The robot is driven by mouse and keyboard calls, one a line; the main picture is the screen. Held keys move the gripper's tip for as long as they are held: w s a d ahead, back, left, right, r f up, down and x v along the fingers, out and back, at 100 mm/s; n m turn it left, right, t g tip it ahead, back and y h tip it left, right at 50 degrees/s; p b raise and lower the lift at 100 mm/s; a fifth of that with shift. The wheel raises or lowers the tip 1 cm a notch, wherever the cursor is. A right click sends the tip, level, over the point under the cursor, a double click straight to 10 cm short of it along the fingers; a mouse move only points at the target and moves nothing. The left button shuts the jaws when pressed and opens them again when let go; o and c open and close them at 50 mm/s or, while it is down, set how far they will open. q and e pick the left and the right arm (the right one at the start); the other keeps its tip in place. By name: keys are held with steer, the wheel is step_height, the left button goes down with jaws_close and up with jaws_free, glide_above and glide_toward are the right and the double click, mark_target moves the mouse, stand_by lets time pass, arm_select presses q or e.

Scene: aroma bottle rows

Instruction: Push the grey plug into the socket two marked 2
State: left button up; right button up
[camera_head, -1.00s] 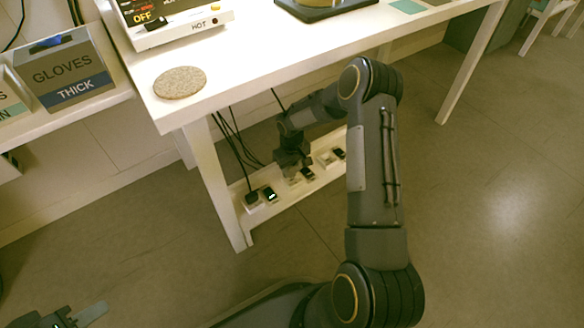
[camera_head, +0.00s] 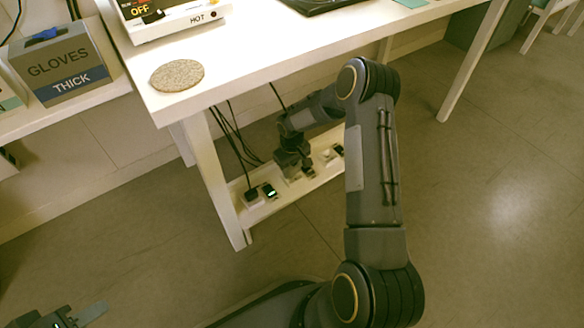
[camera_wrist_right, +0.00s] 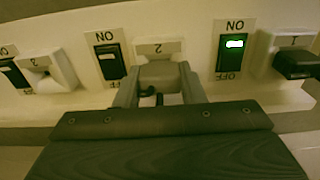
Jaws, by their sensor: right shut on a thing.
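The grey plug (camera_wrist_right: 158,76) is between the fingers of my right gripper (camera_wrist_right: 157,90) in the right wrist view. The gripper is shut on it. The plug is right at the front of the socket marked 2 (camera_wrist_right: 160,48), in the middle of that view. Its prongs are hidden, so I cannot tell how deep it sits. In the head view my right gripper (camera_head: 292,168) is down at the white strip under the table. My left gripper (camera_head: 82,316) is at the bottom left corner, partly cut off, away from the strip.
Beside the middle socket is an unlit switch (camera_wrist_right: 109,56). A green-lit switch (camera_wrist_right: 234,52) and a black plug (camera_wrist_right: 296,64) in socket 1 are to the right. Another socket (camera_wrist_right: 46,70) is to the left. The white table (camera_head: 250,75) overhangs the strip; cables hang behind.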

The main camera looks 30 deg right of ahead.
mark_target(292, 168)
steer(key=shift+f, duration=0.45)
steer(key=o, duration=1.1)
steer(key=shift+r, duration=0.15)
step_height(292, 168, up, 8)
steer(key=p, duration=0.3)
steer(key=shift+f, duration=0.2)
